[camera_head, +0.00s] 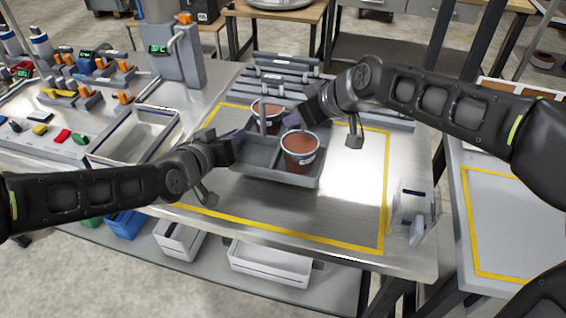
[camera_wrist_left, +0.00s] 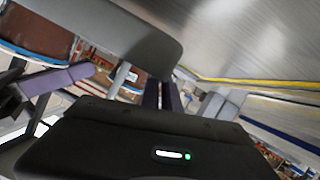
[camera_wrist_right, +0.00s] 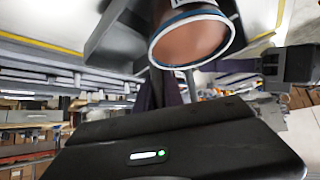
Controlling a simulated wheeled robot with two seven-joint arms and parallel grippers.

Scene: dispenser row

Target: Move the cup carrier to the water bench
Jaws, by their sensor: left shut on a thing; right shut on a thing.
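The cup carrier (camera_head: 262,172) is a grey open tray with an upright post between two cups. One brown-filled cup (camera_head: 300,152) with a white and blue rim stands in its near right part, and another cup (camera_head: 267,115) stands at its far side. My left gripper (camera_head: 236,146) is shut on the carrier's left end. My right gripper (camera_head: 297,116) is shut on its far right side and partly hides it. The carrier looks level, over the metal table inside a yellow outline. I cannot tell whether it touches the table. The wrist views show the carrier (camera_wrist_right: 120,32) close to the fingers.
A grey slatted rack (camera_head: 290,70) is behind the carrier. A white bin (camera_head: 135,138) and a dispenser with a green display (camera_head: 178,55) stand left. A clear holder (camera_head: 412,212) is at the front right corner. Another table with a yellow outline (camera_head: 490,272) is at right, across a gap.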

